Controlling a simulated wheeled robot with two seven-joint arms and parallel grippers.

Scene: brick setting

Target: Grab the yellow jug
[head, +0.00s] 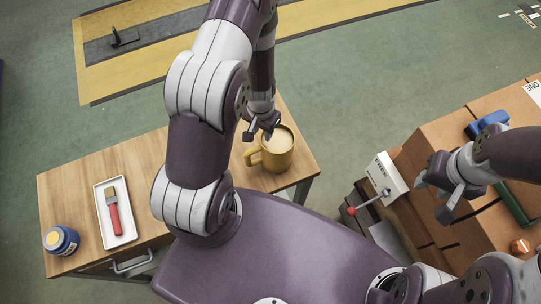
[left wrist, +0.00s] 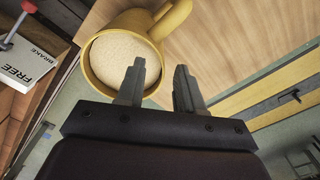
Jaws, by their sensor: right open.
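The yellow jug (head: 279,160) stands upright on the wooden table, filled with something pale, its handle toward the left in the head view. My left gripper (head: 262,131) is at the jug's rim, above its handle side. In the left wrist view the jug (left wrist: 122,24) is at upper left. The left gripper's fingers (left wrist: 160,67) are apart with nothing between them; one overlaps the pale contents, the other lies past the rim. Whether a finger touches the jug I cannot tell. My right gripper (head: 438,194) is open and empty, over the brown boxes at right.
The wooden table (head: 75,184) also holds a white tray (head: 128,237) with a red-handled brush (head: 113,212) and a blue jar (head: 61,241). A brake box (head: 388,174) with a red-knobbed lever stands right of the table. Blue (head: 487,124) and green (head: 513,205) items lie on the boxes.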

